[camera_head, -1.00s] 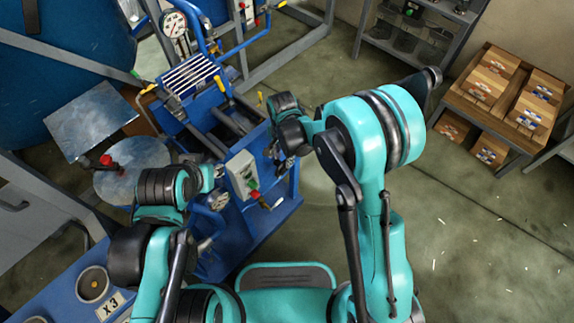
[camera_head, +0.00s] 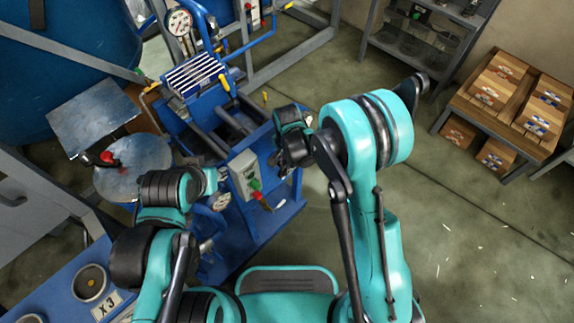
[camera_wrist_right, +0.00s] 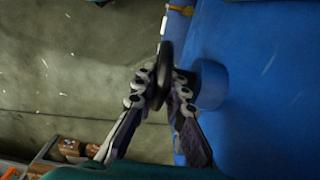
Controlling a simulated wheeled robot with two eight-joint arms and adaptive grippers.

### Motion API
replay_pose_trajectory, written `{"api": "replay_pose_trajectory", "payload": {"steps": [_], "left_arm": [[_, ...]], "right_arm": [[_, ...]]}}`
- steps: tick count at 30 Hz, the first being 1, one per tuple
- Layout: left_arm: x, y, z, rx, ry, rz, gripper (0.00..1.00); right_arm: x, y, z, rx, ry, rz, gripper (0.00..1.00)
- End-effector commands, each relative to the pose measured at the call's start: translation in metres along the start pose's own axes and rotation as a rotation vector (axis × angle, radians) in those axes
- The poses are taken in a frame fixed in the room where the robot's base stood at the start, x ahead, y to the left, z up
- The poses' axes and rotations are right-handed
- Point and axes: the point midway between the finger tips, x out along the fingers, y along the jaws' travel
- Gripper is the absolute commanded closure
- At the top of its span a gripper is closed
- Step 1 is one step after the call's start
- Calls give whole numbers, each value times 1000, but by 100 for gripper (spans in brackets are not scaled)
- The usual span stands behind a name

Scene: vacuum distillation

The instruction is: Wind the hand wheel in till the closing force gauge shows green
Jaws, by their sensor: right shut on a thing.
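In the right wrist view the hand wheel (camera_wrist_right: 166,62) is a dark rim seen nearly edge-on, beside a round blue hub on the blue machine. My right gripper (camera_wrist_right: 159,88) is shut on its rim, one finger on each side. In the head view my right gripper (camera_head: 284,160) is at the machine's right side, and the wheel there is mostly hidden by it. A white round gauge (camera_head: 179,22) stands at the machine's back; a smaller gauge (camera_head: 221,201) is low by my left arm. Neither reading is legible. My left wrist (camera_head: 205,180) is left of the machine; its fingers are hidden.
A grey control box (camera_head: 244,174) with green and red buttons is on the machine's near side. A round metal plate (camera_head: 140,165) lies at the left. A wooden table with cartons (camera_head: 508,95) stands at the right.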

Motion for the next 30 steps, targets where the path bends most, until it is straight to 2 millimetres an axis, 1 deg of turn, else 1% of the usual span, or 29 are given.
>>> {"api": "replay_pose_trajectory", "payload": {"steps": [6, 14, 15, 17, 18, 26, 30], "left_arm": [[4, 0, 3, 0, 0, 0, 67], [4, 0, 3, 0, 0, 0, 67], [4, 0, 3, 0, 0, 0, 67], [4, 0, 3, 0, 0, 0, 67], [4, 0, 3, 0, 0, 0, 67], [4, 0, 3, 0, 0, 0, 67], [4, 0, 3, 0, 0, 0, 67]], "right_arm": [[1, 0, -3, 2, -126, 0, 100], [0, 0, -3, 0, -138, 1, 100], [0, 0, -3, 0, -137, 1, 86], [0, 0, -3, 0, -137, 1, 70], [0, 0, -3, 0, -137, 1, 67], [0, 0, -3, 0, -137, 0, 67], [-10, 0, -4, 0, -136, 0, 67]]}}
